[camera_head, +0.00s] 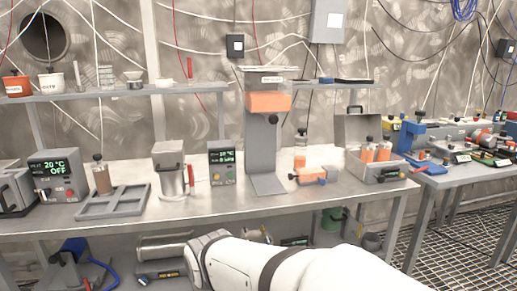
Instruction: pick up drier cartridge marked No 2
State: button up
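Two orange cylinders with dark caps, likely cartridges, stand in an open grey case: the left one (367,152) and the right one (384,150). Another orange cylinder with a dark cap (300,153) stands on the bench left of the case. A brownish cylinder with a dark top (101,175) stands at the left, by a grey rack. Any number marks are too small to read, so I cannot tell which is No 2. My white arm crosses the bottom of the view, in front of the bench. My gripper is not seen.
The open grey case (377,171) stands at the bench's right end. An orange and blue fitting (313,176) lies left of it.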

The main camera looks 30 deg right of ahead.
aim_at(385, 148)
jog(key=z, duration=1.95)
